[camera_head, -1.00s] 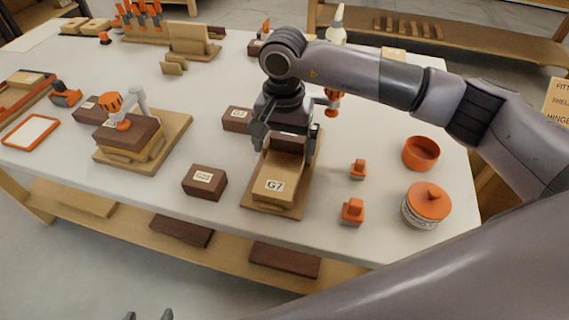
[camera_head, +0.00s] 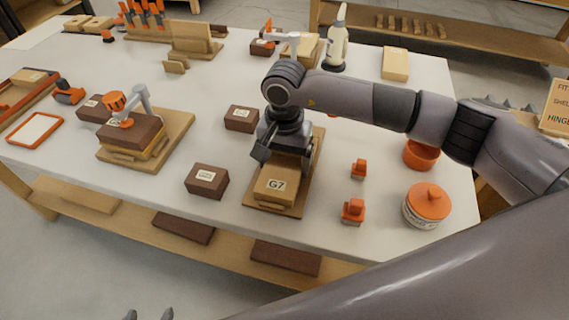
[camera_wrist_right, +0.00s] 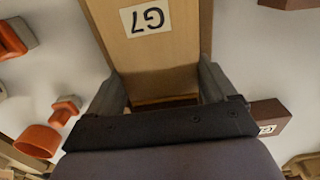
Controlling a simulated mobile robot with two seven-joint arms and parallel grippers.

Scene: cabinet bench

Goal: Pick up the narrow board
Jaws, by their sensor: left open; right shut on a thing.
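The narrow light-wood board labelled G7 (camera_head: 277,186) lies on a wider wooden base (camera_head: 262,206) near the front edge of the bench. It also shows in the right wrist view (camera_wrist_right: 150,45), between the two fingers. My right gripper (camera_head: 283,158) is down over the board's far part, shut on its sides. In the right wrist view the fingers of my right gripper (camera_wrist_right: 163,88) flank the board. The board's far end is hidden under the gripper in the head view. My left gripper (camera_head: 148,316) shows only its fingertips at the bottom edge, apart and empty.
Dark labelled blocks (camera_head: 207,181) and (camera_head: 241,118) stand left of the base. Orange-topped small pieces (camera_head: 353,211), a lidded jar (camera_head: 427,206) and an orange bowl (camera_head: 420,154) stand to the right. A clamped board stack (camera_head: 130,137) is further left.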

